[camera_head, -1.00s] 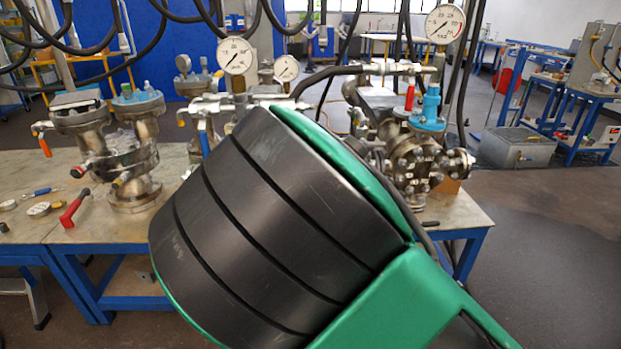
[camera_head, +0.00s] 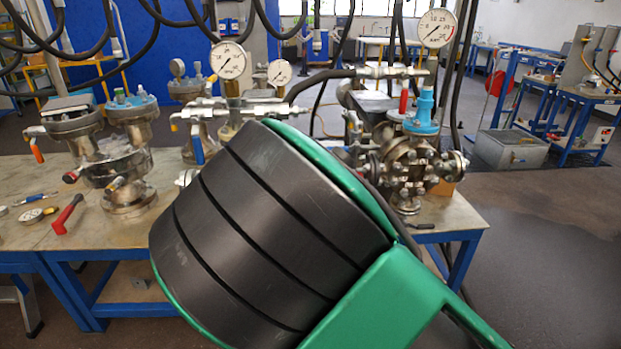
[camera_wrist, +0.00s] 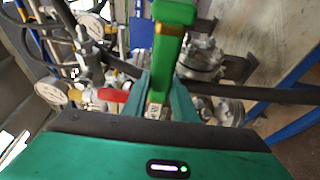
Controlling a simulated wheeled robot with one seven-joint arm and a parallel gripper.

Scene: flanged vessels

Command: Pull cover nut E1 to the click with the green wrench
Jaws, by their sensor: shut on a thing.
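In the wrist view my gripper (camera_wrist: 158,105) is shut on the green wrench (camera_wrist: 175,14), whose thick green handle rises from between the fingers. The wrench's far end is hard to make out. Cover nut E1 cannot be singled out; no label is readable. A flanged steel vessel (camera_head: 405,165) with several bolts and a blue top (camera_head: 422,124) stands on the right part of the bench. Bolted flanges (camera_wrist: 203,60) show beside the wrench in the wrist view. In the head view my own arm hides the gripper and wrench.
Another flanged vessel (camera_head: 128,150) stands on the left of the bench (camera_head: 85,232). A red-handled tool (camera_head: 67,214) lies near it. Pressure gauges (camera_head: 228,60) and (camera_head: 437,28) stand above the piping. Black hoses hang overhead. The floor at right (camera_head: 550,230) is clear.

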